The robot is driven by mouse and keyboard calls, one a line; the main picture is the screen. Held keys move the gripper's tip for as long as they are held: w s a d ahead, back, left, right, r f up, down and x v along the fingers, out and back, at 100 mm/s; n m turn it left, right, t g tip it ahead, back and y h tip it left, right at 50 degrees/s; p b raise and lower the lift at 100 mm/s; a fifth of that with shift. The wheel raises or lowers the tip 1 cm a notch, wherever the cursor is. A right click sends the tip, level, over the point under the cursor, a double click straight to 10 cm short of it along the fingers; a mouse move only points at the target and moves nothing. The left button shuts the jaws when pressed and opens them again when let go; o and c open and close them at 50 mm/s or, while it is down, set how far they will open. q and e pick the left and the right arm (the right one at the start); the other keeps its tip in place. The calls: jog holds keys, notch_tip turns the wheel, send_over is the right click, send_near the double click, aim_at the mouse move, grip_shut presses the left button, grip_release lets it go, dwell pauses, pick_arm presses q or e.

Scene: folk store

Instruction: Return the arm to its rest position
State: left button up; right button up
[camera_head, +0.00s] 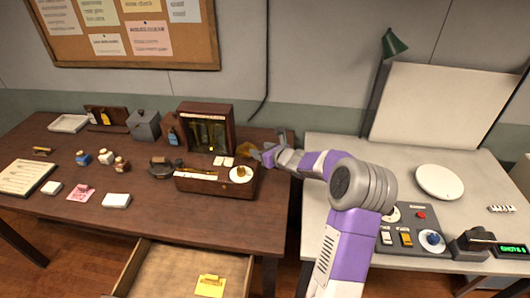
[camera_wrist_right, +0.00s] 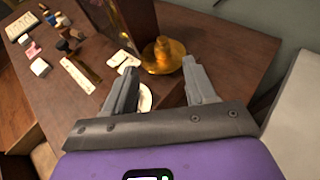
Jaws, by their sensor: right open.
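My right arm (camera_head: 345,225) reaches from the lower right across to the right end of the dark wooden table. My right gripper (camera_head: 262,152) is over that end of the table, beside the wooden box with a white round disc. In the right wrist view the right gripper (camera_wrist_right: 166,78) has its two fingers spread apart with nothing held between them. A brass, hat-shaped object (camera_wrist_right: 162,56) stands on the table beyond the fingertips; whether they touch it I cannot tell. My left gripper is not in view.
The wooden box (camera_head: 217,181) and an upright dark cabinet (camera_head: 205,128) stand close left of the right gripper. An open drawer (camera_head: 150,272) juts out at the front. A white table (camera_head: 325,160) with a control panel (camera_head: 415,222) stands under my right arm.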

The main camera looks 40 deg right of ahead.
jog(key=shift+v, duration=1)
